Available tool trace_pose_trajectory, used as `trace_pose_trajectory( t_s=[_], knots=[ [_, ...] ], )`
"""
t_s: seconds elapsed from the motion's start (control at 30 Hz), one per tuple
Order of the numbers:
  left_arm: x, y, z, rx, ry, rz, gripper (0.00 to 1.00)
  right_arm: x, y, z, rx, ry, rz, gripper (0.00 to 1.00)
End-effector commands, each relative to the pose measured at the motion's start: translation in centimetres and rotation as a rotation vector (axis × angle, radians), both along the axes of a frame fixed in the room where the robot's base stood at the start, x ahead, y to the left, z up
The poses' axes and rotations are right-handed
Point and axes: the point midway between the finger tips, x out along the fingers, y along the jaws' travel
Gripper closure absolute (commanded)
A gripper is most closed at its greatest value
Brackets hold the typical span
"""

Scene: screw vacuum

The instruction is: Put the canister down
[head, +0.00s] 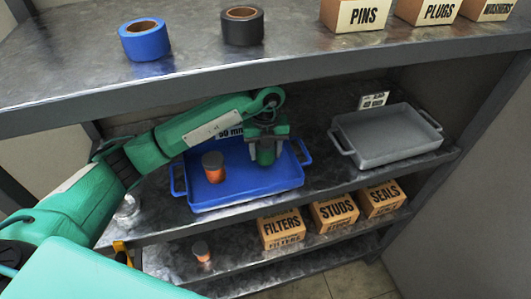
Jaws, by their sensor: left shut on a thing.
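My left gripper (266,152) reaches in from the left and points down over the right part of the blue tray (261,195). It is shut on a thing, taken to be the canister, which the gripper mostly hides. I cannot tell whether the held thing touches the tray floor. Another small canister (213,168), orange with a dark top, stands upright in the left part of the blue tray. My right gripper is not in view.
A grey tray (386,137), which looks empty, sits right of the blue one. The upper shelf (260,50) overhangs at the front, with a blue tape roll (145,40), a dark roll (242,26) and labelled boxes. Boxes marked FILTERS (283,230), STUDS (334,212) and SEALS (382,199) stand below.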

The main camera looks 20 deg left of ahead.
Motion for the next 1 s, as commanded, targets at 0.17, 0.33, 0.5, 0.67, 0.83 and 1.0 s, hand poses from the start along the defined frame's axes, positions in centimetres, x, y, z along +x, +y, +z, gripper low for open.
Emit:
trace_pose_trajectory(
  t_s=[0.17, 0.33, 0.5, 0.67, 0.83, 1.0],
  knots=[
    [-0.1, 0.0, -2.2, 0.000, 0.004, 0.001, 0.74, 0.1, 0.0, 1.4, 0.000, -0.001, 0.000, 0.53],
    [0.0, 0.0, -2.5, 0.000, 0.000, 0.000, 0.74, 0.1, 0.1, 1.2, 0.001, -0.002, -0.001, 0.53],
    [0.0, 0.0, -2.9, 0.000, 0.001, 0.000, 0.74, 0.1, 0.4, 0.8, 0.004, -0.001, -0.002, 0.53],
    [-0.1, 0.0, -2.7, 0.000, 0.001, 0.000, 0.27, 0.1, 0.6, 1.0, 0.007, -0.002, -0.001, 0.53],
    [-0.1, 0.0, -2.7, 0.000, 0.001, 0.000, 0.27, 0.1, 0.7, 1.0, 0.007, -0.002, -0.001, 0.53],
    [0.0, 0.0, -2.3, 0.000, 0.000, 0.000, 0.27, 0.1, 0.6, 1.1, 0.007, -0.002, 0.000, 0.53]
  ],
)
